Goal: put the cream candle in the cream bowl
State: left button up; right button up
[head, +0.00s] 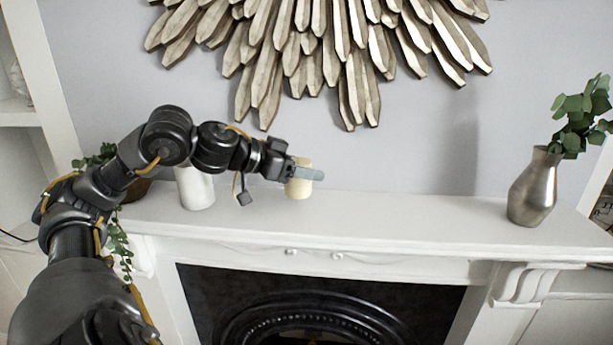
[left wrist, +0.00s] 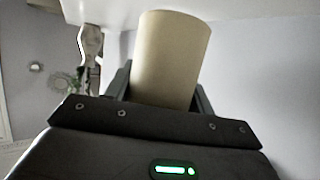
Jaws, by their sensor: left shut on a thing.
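The cream candle (head: 298,190) is a short pale cylinder over the white mantel shelf in the head view. My left gripper (head: 308,173) is shut on it, with a finger across its upper side. In the left wrist view the candle (left wrist: 170,60) stands between the two fingers (left wrist: 160,92), one on each side. I cannot tell whether its base touches the shelf or hangs just above it. I see no cream bowl in either view. My right gripper is not in view.
The white mantel shelf (head: 400,212) is clear right of the candle up to a silver vase (head: 533,190) with leaves. A white cylinder (head: 196,188) stands left of the candle, near my arm, beside a trailing plant (head: 118,240). A wooden wall ornament (head: 320,50) hangs above.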

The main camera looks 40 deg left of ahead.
aim_at(307, 184)
pick_arm(q)
jog(key=shift+w+d+f+p, duration=0.2)
jog(key=shift+w+d+p, duration=0.05)
jog(key=shift+p, duration=0.2)
notch_tip(307, 184, down, 3)
jog(key=shift+r+b, duration=0.1)
jog(key=shift+b, duration=0.6)
jog(key=shift+a+f, duration=0.1)
jog(key=shift+f, duration=0.15)
jog(key=shift+f, duration=0.1)
jog(key=o, duration=1.1)
jog(key=shift+c, duration=0.2)
